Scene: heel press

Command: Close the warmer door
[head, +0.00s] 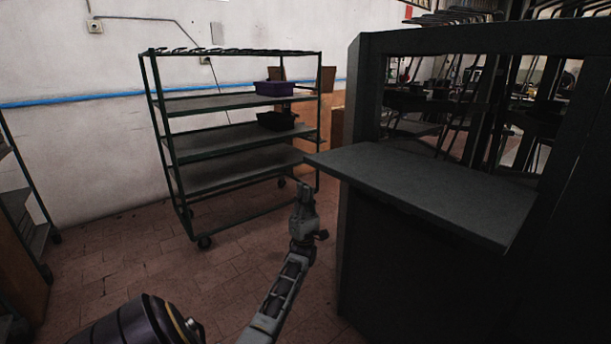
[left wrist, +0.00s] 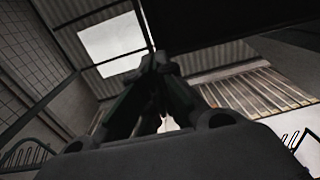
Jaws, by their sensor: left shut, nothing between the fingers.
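The warmer (head: 390,240) is a tall dark cabinet at the right of the head view. Its door (head: 430,190) is folded down and stands out level as a flat shelf below the opening. My left gripper (head: 304,190) is shut and empty, pointing up, beside the door's near left corner and seemingly lower than or level with it. In the left wrist view the shut fingers (left wrist: 160,65) point up towards the roof. A dark flat surface, probably the door's underside (left wrist: 230,25), fills the top right there. My right gripper is not in view.
A green wheeled rack (head: 235,140) with a purple bin (head: 274,89) and a black bin (head: 277,120) stands behind, left of the warmer. Another rack (head: 22,210) is at the far left edge. The tiled floor (head: 120,260) between them is clear.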

